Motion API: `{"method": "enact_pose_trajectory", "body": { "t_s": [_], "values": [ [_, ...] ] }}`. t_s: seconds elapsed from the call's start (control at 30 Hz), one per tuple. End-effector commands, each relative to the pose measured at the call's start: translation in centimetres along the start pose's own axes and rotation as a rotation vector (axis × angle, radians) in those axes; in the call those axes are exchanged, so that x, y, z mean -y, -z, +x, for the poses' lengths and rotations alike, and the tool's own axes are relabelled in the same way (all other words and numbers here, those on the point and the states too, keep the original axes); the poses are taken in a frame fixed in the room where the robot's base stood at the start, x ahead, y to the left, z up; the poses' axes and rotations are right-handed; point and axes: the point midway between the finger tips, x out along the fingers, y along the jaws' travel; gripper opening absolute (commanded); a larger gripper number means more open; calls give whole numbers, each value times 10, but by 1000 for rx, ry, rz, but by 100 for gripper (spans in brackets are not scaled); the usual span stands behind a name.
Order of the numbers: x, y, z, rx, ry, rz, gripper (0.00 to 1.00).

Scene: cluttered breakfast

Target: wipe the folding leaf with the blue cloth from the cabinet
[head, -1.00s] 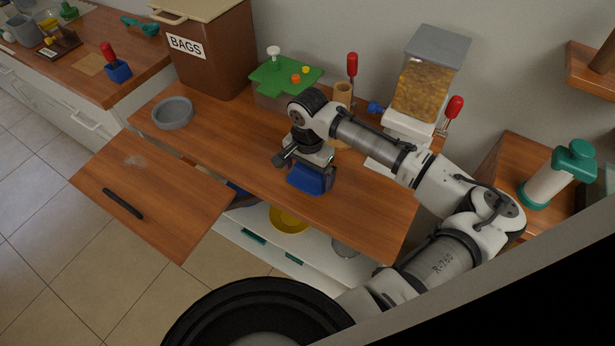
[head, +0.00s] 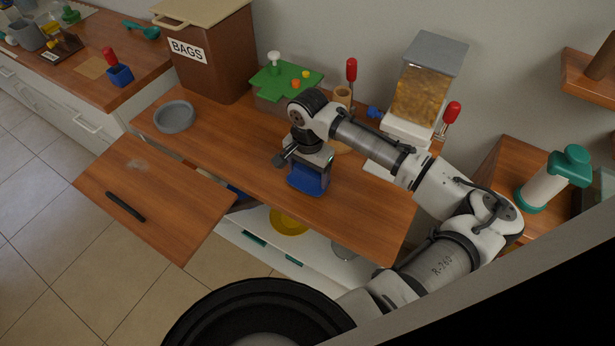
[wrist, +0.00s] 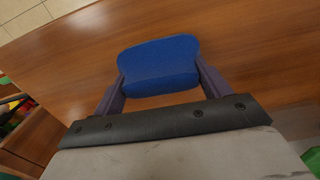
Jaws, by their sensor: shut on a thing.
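The blue cloth (wrist: 160,68) is between the two fingers of my gripper (wrist: 160,82) in the wrist view, shut on it. In the head view the blue cloth (head: 308,180) hangs below my gripper (head: 309,172), over the front part of the wooden counter (head: 365,215). I cannot tell whether the cloth touches the counter. The folding leaf (head: 165,215) is the wooden panel at the left front, with a black bar handle (head: 125,206) and a pale smudge (head: 138,165) near its far edge. My gripper is to the right of the leaf.
A grey bowl (head: 174,116) stands on the counter's left end. A BAGS box (head: 205,55), a green-topped box (head: 285,82) and a cereal dispenser (head: 425,85) line the back. Below the counter, an open space holds a yellow bowl (head: 288,222). The middle counter is partly clear.

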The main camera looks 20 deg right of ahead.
Motion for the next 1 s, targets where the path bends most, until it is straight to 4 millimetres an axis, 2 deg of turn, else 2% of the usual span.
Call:
{"method": "enact_pose_trajectory", "body": {
  "t_s": [0.03,0.5,1.0],
  "values": [
    [0,0,-6,0,1,0,53],
    [0,0,-34,1,0,0,53],
    [0,0,-35,0,-1,1,53]
  ]
}}
